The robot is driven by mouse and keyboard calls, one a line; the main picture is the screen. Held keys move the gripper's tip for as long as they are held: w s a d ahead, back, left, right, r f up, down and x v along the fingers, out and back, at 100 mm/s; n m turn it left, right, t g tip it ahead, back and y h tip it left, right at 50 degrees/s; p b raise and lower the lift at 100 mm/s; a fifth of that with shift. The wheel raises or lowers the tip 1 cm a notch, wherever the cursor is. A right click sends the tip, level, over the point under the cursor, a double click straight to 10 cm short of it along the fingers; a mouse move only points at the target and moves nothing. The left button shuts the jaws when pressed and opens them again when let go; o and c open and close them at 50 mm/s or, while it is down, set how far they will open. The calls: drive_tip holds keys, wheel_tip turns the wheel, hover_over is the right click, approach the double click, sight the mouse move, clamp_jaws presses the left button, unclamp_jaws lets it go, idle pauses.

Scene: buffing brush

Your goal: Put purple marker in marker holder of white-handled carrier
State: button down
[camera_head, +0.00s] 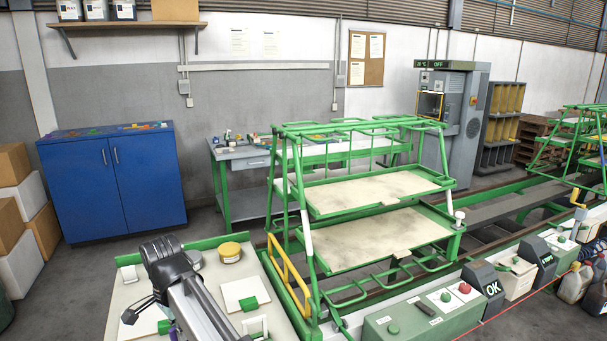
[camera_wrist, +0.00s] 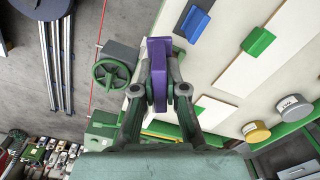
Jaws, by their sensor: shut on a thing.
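My gripper (camera_wrist: 159,90) is shut on the purple marker (camera_wrist: 158,55), a flat block that stands out beyond the fingertips in the wrist view. Below the marker in that view lies a pale worktop (camera_wrist: 225,80).
A yellow-lidded tin (camera_head: 230,252) and a grey tin (camera_wrist: 292,107) stand nearby. A yellow rail (camera_head: 288,272) runs between worktop and carrier. Control boxes (camera_head: 420,315) line the front.

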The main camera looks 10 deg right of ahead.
drive_tip(key=w+d+f+n, duration=0.1)
drive_tip(key=d+f+n, duration=0.2)
drive_tip(key=d, duration=1.2)
drive_tip(key=w+d+f+n, duration=0.1)
drive_tip(key=d+f+n, duration=0.2)
drive_tip(key=d, duration=1.2)
drive_tip(key=w+d+f+n, duration=0.1)
drive_tip(key=d+f+n, duration=0.2)
drive_tip(key=d, duration=1.2)
drive_tip(key=shift+w+d+f, duration=0.15)
drive_tip(key=shift+w+f, duration=0.05)
drive_tip(key=shift+f, duration=0.7)
